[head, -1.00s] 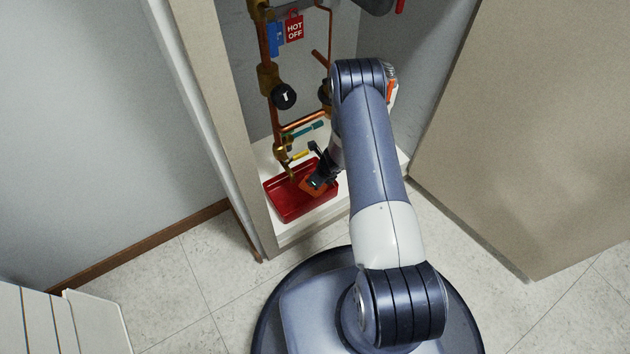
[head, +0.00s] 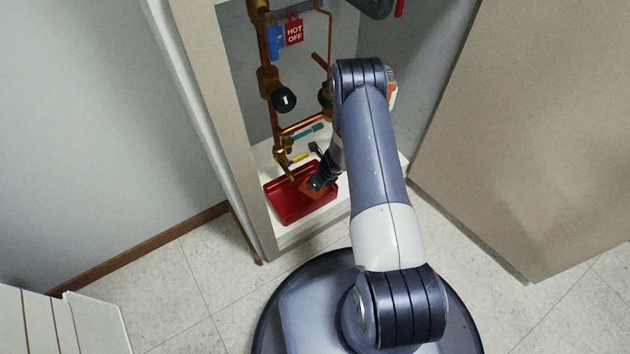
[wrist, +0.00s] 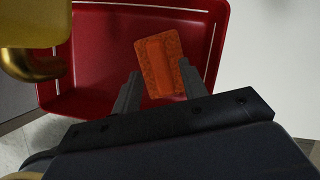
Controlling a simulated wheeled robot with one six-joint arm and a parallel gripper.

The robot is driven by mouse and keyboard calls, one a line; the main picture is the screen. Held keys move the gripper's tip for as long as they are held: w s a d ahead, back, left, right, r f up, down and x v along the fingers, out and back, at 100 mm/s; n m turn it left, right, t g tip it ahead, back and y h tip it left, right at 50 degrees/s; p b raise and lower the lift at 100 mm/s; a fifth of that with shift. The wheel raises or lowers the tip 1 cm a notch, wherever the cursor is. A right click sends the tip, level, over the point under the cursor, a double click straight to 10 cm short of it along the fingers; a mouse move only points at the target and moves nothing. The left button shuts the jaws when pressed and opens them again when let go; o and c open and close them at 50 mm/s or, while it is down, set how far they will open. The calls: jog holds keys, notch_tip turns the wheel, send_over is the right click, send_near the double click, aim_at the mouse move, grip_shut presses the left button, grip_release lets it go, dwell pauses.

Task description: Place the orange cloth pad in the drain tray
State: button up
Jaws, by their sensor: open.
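The orange cloth pad (wrist: 161,64) lies inside the red drain tray (wrist: 90,75), toward one side of it, in the wrist view. In the head view the pad (head: 311,188) shows partly behind my gripper, and the tray (head: 287,208) sits on the closet floor. My gripper (wrist: 158,82) is open, with one finger on each side of the pad's near end. I cannot tell whether the fingers touch the pad. In the head view my gripper (head: 318,181) is low over the tray's right part.
Copper pipes with brass fittings and a black knob (head: 284,99) rise at the closet's left. A brass spout (wrist: 35,66) hangs close over the tray. A red HOT OFF tag (head: 294,31) hangs above. The closet's side panel (head: 225,110) stands left, and a wide door panel (head: 530,140) stands right.

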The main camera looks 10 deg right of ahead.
jog(key=p+v, duration=0.3)
jog(key=v, duration=0.8)
jog(key=shift+d, duration=0.1)
jog(key=b+x, duration=0.4)
jog(key=x, duration=0.8)
jog(key=shift+f, duration=0.3)
notch_tip(320, 180, up, 3)
jog(key=shift+f+p, duration=0.25)
jog(key=shift+p, duration=0.35)
jog(key=shift+r, duration=0.65)
